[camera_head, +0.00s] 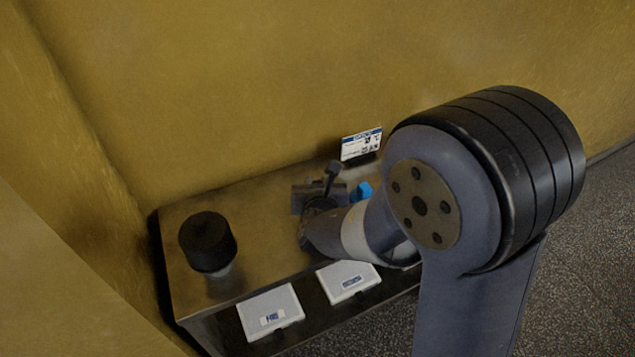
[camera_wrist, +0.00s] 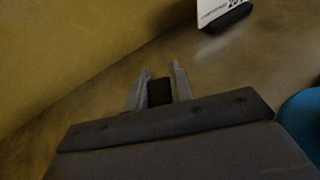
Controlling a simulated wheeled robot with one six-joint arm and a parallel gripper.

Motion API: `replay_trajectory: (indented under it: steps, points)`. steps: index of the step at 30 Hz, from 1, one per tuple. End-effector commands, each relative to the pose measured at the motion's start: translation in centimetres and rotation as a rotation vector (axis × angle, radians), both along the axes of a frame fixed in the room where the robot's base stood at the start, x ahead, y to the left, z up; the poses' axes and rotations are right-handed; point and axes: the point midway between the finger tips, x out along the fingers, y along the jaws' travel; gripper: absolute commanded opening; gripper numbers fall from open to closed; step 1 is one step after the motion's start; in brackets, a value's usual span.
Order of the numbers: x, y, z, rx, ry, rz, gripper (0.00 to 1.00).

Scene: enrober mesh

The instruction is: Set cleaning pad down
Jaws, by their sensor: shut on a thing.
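In the wrist view my gripper (camera_wrist: 160,70) has its two grey fingers on either side of a small dark block, which I take to be the cleaning pad (camera_wrist: 159,92). The gripper is shut on it. The pad is partly hidden behind the gripper's body, and I cannot tell whether it touches the surface below. In the head view the gripper end is low over the brown table (camera_head: 258,207), near its back. My own arm hides part of it there, and the pad cannot be made out.
A black round object (camera_head: 207,242) stands at the table's left. A white label card (camera_head: 361,145) stands at the back. A blue object (camera_head: 362,191) is just right of my gripper. Two white labelled panels (camera_head: 271,312) (camera_head: 348,281) are at the front edge. A yellow wall (camera_head: 230,90) rises behind.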

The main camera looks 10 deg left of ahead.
Motion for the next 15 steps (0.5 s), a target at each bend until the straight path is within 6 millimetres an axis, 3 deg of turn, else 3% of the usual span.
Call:
replay_trajectory:
  steps: [1, 2, 3, 9, 15]
  points:
    - [0.01, 0.0, -0.29, 0.0, -0.001, 0.0, 0.0]
    - [0.01, 0.01, -0.13, 0.0, 0.0, 0.0, 0.24]
    - [0.01, 0.0, -0.1, 0.0, 0.0, 0.0, 0.27]
    - [0.0, 0.0, -0.1, 0.0, 0.0, 0.0, 0.43]
    - [0.01, 0.0, -0.09, 0.0, 0.0, 0.0, 0.43]
